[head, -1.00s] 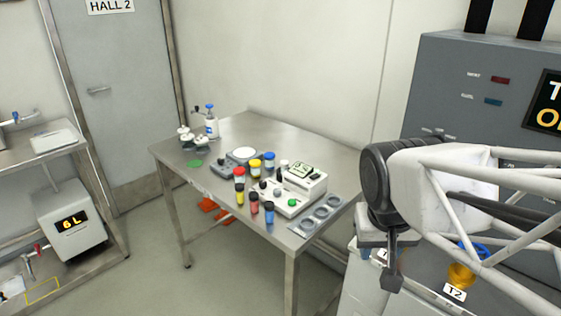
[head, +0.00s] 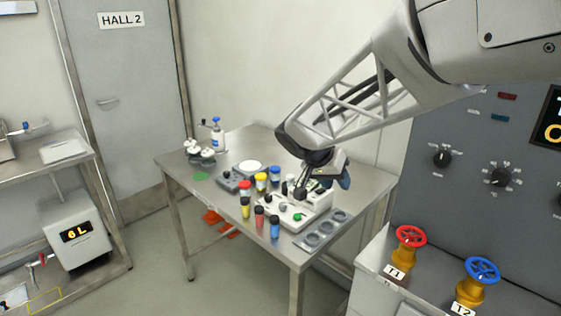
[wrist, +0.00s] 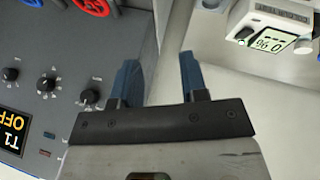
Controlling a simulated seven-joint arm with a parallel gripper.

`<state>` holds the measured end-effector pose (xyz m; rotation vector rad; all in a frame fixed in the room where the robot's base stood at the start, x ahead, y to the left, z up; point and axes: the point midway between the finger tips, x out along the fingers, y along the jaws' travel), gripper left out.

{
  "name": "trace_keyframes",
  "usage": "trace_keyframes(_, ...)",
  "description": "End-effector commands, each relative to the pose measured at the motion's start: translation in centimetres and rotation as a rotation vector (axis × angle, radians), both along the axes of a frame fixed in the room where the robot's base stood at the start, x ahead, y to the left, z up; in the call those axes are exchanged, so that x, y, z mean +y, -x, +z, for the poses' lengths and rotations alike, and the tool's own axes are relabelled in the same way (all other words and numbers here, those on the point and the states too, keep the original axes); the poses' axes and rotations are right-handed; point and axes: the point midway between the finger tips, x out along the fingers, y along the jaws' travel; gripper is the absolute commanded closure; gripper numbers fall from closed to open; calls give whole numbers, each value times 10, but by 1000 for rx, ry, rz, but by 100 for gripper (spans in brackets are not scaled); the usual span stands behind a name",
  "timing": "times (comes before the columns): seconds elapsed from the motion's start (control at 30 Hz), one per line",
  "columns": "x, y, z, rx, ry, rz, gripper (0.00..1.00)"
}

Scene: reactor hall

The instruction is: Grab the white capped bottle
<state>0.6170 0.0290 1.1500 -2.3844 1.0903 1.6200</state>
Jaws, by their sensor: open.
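A small white-capped bottle (head: 290,181) stands on the steel table beside the blue-capped jar, partly hidden and close to the grey box instrument. My gripper (head: 344,178) is above the right rear of the table, to the right of the bottle and apart from it. In the wrist view my gripper (wrist: 161,75) has its two blue fingers spread, with nothing between them. The bottle cannot be made out in the wrist view.
A meter (wrist: 267,22) with a display stands near. A wash bottle (head: 217,137) is at the back left. A valve console (head: 420,262) is at right.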

Motion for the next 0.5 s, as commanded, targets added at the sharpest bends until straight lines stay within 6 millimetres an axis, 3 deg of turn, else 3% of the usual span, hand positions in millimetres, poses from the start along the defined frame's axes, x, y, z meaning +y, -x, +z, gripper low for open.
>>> trace_keyframes(0.1, 14, -35, -9, -48, 43, -36, 60)
trace_keyframes(0.5, 72, -142, -47, -277, 156, -143, 60)
